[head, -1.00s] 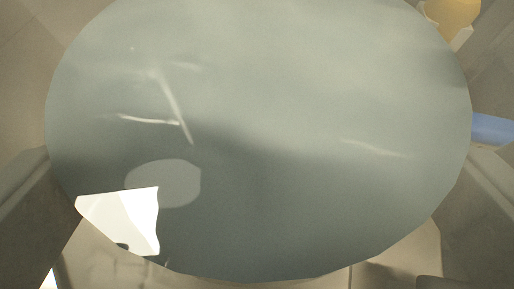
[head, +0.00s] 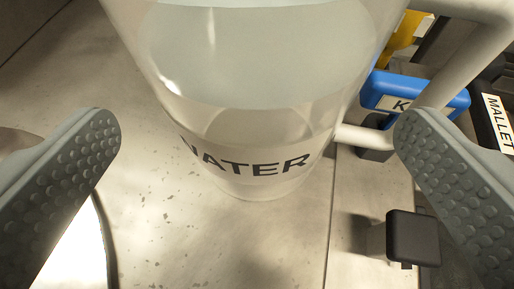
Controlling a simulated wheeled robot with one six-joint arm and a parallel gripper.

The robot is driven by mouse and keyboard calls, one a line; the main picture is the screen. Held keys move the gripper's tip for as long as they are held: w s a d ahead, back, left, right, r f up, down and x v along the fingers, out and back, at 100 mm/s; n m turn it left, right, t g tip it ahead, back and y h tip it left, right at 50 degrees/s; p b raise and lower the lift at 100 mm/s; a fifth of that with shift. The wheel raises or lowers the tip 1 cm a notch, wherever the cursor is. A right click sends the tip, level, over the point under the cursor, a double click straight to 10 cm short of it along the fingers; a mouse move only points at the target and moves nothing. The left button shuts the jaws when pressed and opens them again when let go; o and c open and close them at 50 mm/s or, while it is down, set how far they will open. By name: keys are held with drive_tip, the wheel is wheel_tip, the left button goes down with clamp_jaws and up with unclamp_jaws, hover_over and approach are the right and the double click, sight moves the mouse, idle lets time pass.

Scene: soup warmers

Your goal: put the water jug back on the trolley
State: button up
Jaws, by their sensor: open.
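The water jug (head: 255,130) is clear, with a pale handle (head: 465,65) on its right and the word WATER in dark letters near its base. It fills the upper middle of the view and its top is cut off. It appears to stand upright on a pale, worn surface (head: 200,235); I cannot tell whether this is the trolley. My gripper (head: 257,125) is open, with one ridged grey finger on each side of the jug in the picture. Both fingers show clear gaps from the jug's lower body.
At the right are a blue labelled block (head: 415,92), a yellow thing (head: 405,35) and a black holder labelled MALLET (head: 497,115). A dark block (head: 412,238) sits at the lower right. A bright round rim (head: 100,235) shows at lower left. The surface below the jug is bare.

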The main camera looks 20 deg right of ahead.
drive_tip(key=v, duration=0.7)
drive_tip(key=s+a+r+n+t+y, duration=0.1)
drive_tip(key=s+a+r, duration=0.55)
drive_tip(key=r, duration=0.35)
drive_tip(key=s+a+r+n+t+y, duration=0.1)
drive_tip(key=s+a+r+t, duration=0.1)
drive_tip(key=s+a+r, duration=0.7)
drive_tip(key=s+a+r+n+t+y, duration=0.1)
drive_tip(key=s+a+r, duration=0.1)
drive_tip(key=s+r, duration=0.4)
drive_tip(key=s+a+r+n+y, duration=0.1)
drive_tip(key=s+r, duration=0.6)
drive_tip(key=s, duration=0.8)
drive_tip(key=shift+a+t+y, duration=0.4)
drive_tip(key=shift+a, duration=0.4)
drive_tip(key=shift+s, duration=0.1)
